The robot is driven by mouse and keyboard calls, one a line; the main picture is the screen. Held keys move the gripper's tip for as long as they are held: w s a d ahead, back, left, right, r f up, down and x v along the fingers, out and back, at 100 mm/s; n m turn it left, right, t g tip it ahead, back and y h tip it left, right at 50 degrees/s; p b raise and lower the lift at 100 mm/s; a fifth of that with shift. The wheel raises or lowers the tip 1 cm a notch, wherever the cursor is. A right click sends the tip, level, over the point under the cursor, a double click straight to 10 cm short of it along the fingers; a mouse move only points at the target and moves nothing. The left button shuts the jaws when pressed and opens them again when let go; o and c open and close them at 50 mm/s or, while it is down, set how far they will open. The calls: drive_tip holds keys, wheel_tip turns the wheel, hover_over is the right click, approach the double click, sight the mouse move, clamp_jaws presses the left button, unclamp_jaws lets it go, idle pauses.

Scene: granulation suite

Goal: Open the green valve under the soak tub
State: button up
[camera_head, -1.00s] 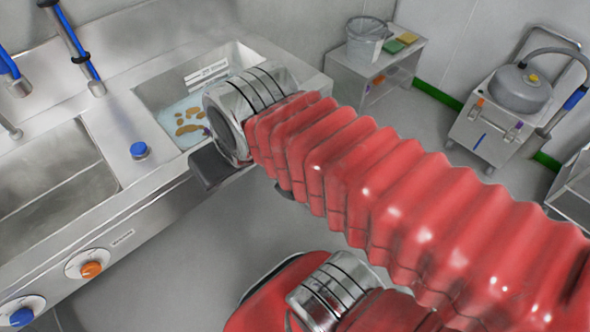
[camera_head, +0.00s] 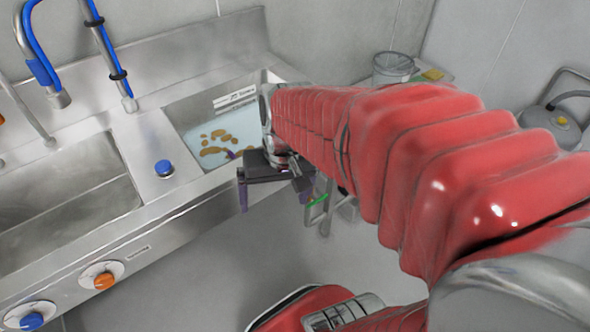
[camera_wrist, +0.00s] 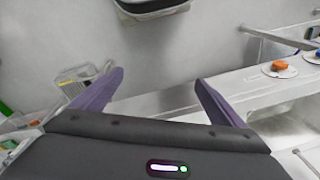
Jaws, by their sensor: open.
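The soak tub (camera_head: 172,112) is taken to be the right-hand basin in the steel counter, holding pale liquid with brown pieces. My gripper (camera_head: 274,200) is in front of this basin's front edge, its purple fingers apart with nothing visible between them. In the wrist view my gripper (camera_wrist: 160,78) is also open and empty. I cannot make out a green valve under the tub. A small green piece (camera_head: 317,201) shows near a grey frame just right of the fingers; I cannot tell what it is. My arm hides part of the area.
The counter front carries an orange knob (camera_head: 104,281) and a blue knob (camera_head: 31,321). A blue button (camera_head: 164,168) sits between the basins. A clear bucket (camera_head: 392,67) stands at the back right. Grey floor (camera_head: 200,275) lies open before the counter.

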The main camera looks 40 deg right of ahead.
drive_tip(key=shift+o, duration=0.6)
drive_tip(key=d+f+m, duration=0.1)
drive_tip(key=w+d+f+g+y, duration=0.1)
drive_tip(key=f, duration=0.1)
drive_tip(key=f+m, duration=0.1)
drive_tip(key=f, duration=0.1)
drive_tip(key=shift+w+d+m+g+y, duration=0.2)
drive_tip(key=shift+d+m+g+y, duration=0.1)
drive_tip(key=shift+d+y, duration=0.1)
drive_tip(key=m+t+h, duration=0.2)
drive_tip(key=m+t, duration=1.6)
drive_tip(key=m, duration=1.1)
approach(317, 200)
drive_tip(key=s, duration=0.4)
drive_tip(key=shift+d+f, duration=0.15)
drive_tip(key=shift+f, duration=0.1)
drive_tip(key=shift+w, duration=0.15)
drive_tip(key=w, duration=1.3)
drive_tip(key=shift+w+a, duration=0.2)
drive_tip(key=shift+w, duration=0.15)
